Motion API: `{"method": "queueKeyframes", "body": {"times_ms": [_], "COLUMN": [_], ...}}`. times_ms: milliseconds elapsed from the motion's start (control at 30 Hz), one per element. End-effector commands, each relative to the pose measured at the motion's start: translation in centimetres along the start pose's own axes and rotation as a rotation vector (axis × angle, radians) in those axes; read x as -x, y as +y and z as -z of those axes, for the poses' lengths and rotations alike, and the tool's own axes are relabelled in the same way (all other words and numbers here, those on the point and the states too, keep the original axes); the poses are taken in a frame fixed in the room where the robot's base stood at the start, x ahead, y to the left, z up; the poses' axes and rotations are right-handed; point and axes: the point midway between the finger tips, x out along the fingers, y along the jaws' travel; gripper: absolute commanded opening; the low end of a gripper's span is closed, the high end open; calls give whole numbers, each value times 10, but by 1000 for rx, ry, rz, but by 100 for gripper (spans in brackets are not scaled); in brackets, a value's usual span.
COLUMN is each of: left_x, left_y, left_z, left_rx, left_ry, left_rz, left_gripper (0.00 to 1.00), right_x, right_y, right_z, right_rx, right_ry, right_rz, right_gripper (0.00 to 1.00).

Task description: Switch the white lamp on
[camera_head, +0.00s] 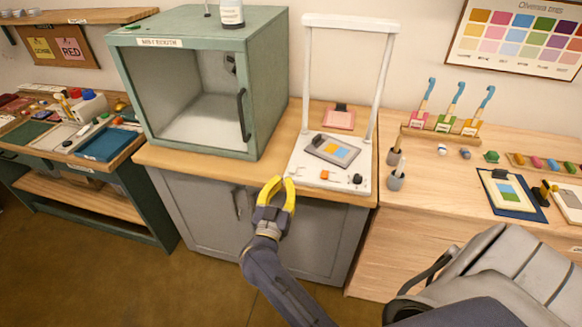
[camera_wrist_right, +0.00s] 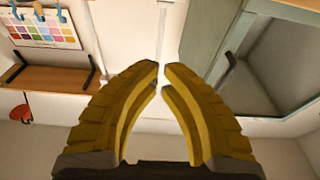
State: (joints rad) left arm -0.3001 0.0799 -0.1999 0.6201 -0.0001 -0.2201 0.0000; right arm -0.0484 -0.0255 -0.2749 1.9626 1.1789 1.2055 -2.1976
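The white lamp (camera_head: 348,24) is a tall white frame whose crossbar stands over a white base (camera_head: 303,172) on the wooden counter. Near the base's front edge are a small orange part (camera_head: 325,174) and a small black part (camera_head: 357,179); I cannot tell which is a switch. No clear glow shows from the crossbar. My right gripper (camera_head: 281,181) has yellow fingers and is empty, left of and in front of the base, apart from it. In the right wrist view its fingertips (camera_wrist_right: 161,66) nearly meet, with only a thin gap. My left gripper is out of view.
A grey sample card with colour patches (camera_head: 333,150) lies on the lamp base. A green booth (camera_head: 183,42) with a dark handle stands left of it. Grey cups (camera_head: 395,180), brush stands and a clipboard (camera_head: 507,192) are on the right counter. Open floor lies in front.

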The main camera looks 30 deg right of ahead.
Motion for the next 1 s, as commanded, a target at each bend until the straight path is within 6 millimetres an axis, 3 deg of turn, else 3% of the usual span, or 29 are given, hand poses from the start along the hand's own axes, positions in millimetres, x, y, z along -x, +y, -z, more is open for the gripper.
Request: {"method": "queueKeyframes", "body": {"times_ms": [233,367,867,1000], "left_x": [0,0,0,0], "left_y": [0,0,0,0], "left_z": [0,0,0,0], "left_rx": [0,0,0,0], "left_ry": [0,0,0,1], "left_rz": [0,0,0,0], "left_gripper": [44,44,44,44], "right_x": [-4,-17,-101,-95], "right_y": [0,0,0,0], "right_z": [0,1,1,-17], "right_rx": [0,0,1,2], "right_ry": [2,4,4,-1], "right_rz": [0,0,0,1], "right_gripper": [0,0,0,0]}}
